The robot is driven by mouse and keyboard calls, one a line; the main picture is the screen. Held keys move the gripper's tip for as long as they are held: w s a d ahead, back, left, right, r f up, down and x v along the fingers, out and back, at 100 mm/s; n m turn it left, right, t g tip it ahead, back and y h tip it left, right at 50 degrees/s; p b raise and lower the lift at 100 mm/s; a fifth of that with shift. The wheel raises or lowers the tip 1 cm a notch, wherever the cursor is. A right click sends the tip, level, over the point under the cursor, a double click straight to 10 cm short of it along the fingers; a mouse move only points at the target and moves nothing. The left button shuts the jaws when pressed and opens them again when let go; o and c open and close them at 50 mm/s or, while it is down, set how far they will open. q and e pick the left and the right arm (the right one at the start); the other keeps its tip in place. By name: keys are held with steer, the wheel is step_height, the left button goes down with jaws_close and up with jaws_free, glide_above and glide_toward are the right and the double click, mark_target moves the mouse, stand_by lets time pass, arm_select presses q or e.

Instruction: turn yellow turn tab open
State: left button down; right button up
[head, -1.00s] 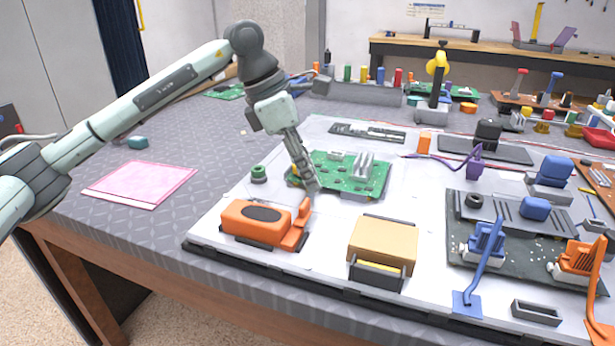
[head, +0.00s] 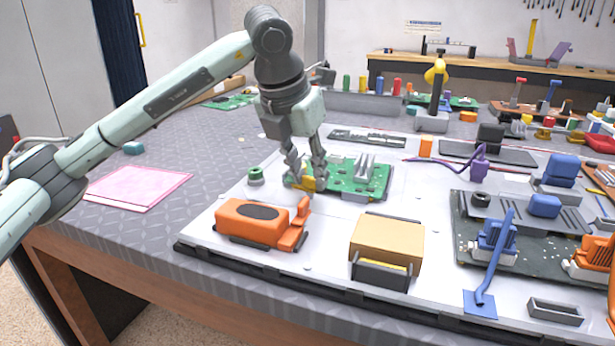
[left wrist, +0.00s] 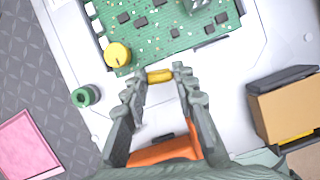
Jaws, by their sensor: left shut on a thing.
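The yellow turn tab (head: 308,185) is a small yellow bar at the front edge of the green circuit board (head: 350,178). In the left wrist view the tab (left wrist: 160,76) lies crosswise between my fingertips. My left gripper (head: 306,178) points down and is shut on the tab from both sides; its fingers (left wrist: 160,80) hide the tab's ends. A round yellow knob (left wrist: 117,54) sits on the board's corner, left of the tab in the wrist view. My right gripper is not in view.
An orange latch block (head: 258,222) stands just in front of my gripper. A green round post (head: 255,176) is to its left, and a tan box (head: 386,245) is to the front right. A pink sheet (head: 137,188) lies on the open table at left.

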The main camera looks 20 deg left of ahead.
arm_select(q)
steer(key=shift+n+y+b, duration=0.35)
steer(key=shift+n+y, duration=0.05)
steer(key=shift+n, duration=0.8)
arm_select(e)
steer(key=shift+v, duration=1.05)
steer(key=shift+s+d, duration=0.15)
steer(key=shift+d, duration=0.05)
arm_select(q)
steer(key=c, duration=1.2)
jaws_free()
steer(key=v, duration=1.2)
steer(key=shift+s+d, duration=0.1)
steer(key=shift+s, duration=0.05)
